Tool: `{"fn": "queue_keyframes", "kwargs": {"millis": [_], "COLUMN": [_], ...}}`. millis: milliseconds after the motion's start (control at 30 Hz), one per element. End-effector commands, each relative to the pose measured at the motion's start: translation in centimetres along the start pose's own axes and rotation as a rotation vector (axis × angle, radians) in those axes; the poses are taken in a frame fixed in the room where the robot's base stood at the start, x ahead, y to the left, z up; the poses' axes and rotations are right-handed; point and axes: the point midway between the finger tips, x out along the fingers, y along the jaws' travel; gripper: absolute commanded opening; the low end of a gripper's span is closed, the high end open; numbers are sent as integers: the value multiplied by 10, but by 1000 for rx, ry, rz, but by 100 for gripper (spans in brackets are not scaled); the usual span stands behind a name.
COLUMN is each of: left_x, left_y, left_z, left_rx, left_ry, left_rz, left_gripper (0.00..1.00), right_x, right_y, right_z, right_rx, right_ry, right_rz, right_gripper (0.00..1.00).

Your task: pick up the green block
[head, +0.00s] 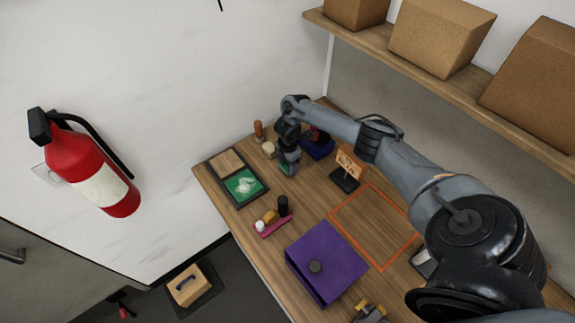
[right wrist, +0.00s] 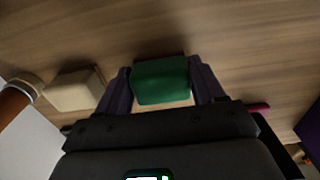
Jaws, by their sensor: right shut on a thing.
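The green block (right wrist: 161,81) sits between the two fingers of my right gripper (right wrist: 163,84) in the right wrist view, and the gripper is shut on it. In the head view the right gripper (head: 289,166) points down at the far left part of the wooden table (head: 303,196). A little of the green block (head: 287,170) shows there below the fingers. I cannot tell whether the block touches the table. My left gripper is not in view.
A tray with a green picture (head: 243,186) lies left of the right gripper. A beige block (head: 268,148) and a brown-handled stamp (head: 259,131) stand close behind. A purple box (head: 328,259) and a small sign (head: 348,167) stand nearby. An orange outlined square (head: 375,226) is clear.

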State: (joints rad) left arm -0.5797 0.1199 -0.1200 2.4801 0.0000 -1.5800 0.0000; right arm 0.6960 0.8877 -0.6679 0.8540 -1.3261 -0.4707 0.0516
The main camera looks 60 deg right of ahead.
Motion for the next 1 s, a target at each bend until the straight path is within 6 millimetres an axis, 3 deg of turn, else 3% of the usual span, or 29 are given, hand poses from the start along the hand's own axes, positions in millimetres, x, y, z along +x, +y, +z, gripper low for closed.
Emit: {"fn": "queue_keyframes", "kwargs": {"millis": [233, 700, 1000], "left_x": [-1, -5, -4], "left_y": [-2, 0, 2], "left_z": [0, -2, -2], "left_rx": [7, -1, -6], "left_ry": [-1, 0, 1], "left_rz": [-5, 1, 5], "left_gripper": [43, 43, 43], "right_x": [-35, -81, -99], "right_y": [1, -68, -90], "right_z": [0, 49, 64], "right_rx": [-2, -1, 1], "right_ry": [-1, -7, -3], "right_rz": [5, -1, 1], "right_gripper": [37, 37, 37]}}
